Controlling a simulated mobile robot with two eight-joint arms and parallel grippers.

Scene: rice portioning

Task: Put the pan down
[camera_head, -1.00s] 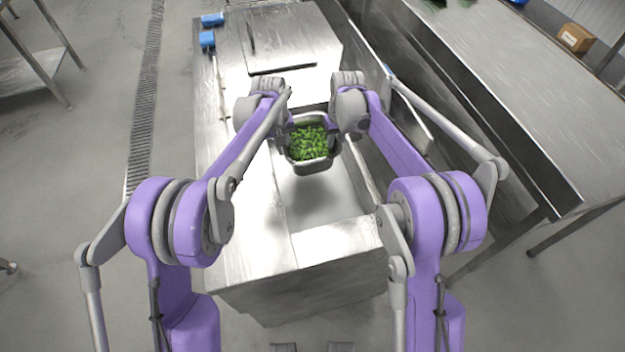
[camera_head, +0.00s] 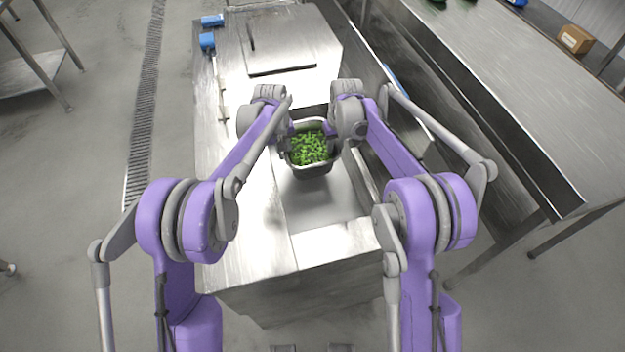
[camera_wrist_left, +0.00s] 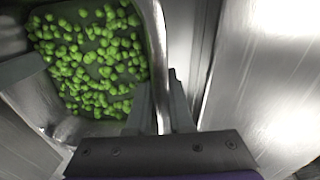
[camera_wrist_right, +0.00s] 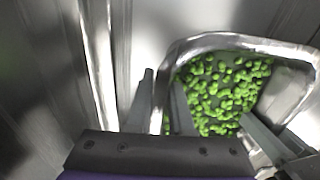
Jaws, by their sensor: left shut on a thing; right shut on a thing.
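A metal pan (camera_head: 311,171) holding many small green pieces (camera_head: 309,147) is between my two grippers in the head view. My left gripper (camera_head: 289,142) is shut on the pan's left wall, and my right gripper (camera_head: 333,139) is shut on its right wall. In the left wrist view, the fingers (camera_wrist_left: 161,100) straddle the pan's rim (camera_wrist_left: 157,45). In the right wrist view, the fingers (camera_wrist_right: 160,100) straddle the opposite rim (camera_wrist_right: 178,55). The pan looks about level over a recessed part of the steel counter. Whether its bottom touches anything is hidden.
The steel counter (camera_head: 240,230) has a recess (camera_head: 325,205) in front of the pan and a lid with a handle slot (camera_head: 290,45) behind it. Blue items (camera_head: 207,40) lie at its far left corner. A long steel table (camera_head: 520,100) stands at right with a cardboard box (camera_head: 575,39) beyond.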

